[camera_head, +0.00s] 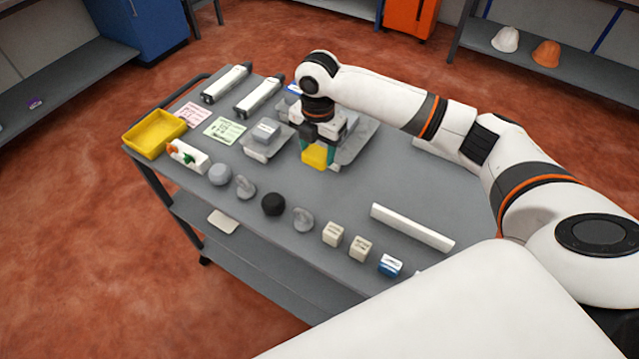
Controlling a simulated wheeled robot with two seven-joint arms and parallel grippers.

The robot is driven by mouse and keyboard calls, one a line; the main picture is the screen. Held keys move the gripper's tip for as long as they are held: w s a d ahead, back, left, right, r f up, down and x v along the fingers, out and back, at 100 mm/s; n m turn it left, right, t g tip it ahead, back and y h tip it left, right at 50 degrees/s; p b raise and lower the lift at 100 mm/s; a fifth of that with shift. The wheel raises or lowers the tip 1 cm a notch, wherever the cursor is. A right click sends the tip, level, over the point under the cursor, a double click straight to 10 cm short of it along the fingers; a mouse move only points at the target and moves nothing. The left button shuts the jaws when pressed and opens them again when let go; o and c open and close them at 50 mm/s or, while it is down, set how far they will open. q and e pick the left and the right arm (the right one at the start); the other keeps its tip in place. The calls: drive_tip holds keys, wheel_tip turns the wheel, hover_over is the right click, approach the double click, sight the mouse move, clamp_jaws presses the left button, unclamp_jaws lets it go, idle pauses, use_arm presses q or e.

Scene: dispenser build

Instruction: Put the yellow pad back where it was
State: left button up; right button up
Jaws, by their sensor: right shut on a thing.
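The yellow pad (314,157) is between the fingers of my right gripper (318,150), which is shut on it. The gripper points down over the back middle part of the grey cart top (380,200). I cannot tell whether the pad touches the surface. A grey flat plate (352,146) lies just behind and right of the gripper, partly hidden by it. My left gripper is not in view.
A yellow tray (154,134) stands at the left corner. Grey-white devices (227,84), pink and green cards (225,130) and a small grey block on a plate (266,134) lie nearby. Several small objects line the front edge. A white bar (412,226) lies right; the middle is clear.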

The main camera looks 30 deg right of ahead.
sight(319, 185)
drive_tip(key=shift+s+d+f, duration=0.1)
drive_tip(key=shift+d+f, duration=0.05)
drive_tip(key=shift+d, duration=0.15)
wheel_tip(319, 185, down, 9)
drive_tip(key=shift+a+f+p, duration=0.1)
drive_tip(key=shift+f+p, duration=0.1)
drive_tip(key=shift+p, duration=0.75)
drive_tip(key=o, duration=0.9)
drive_tip(key=shift+r, duration=0.1)
wheel_tip(319, 185, up, 12)
drive_tip(key=shift+f+b, duration=0.1)
drive_tip(key=shift+b, duration=1.1)
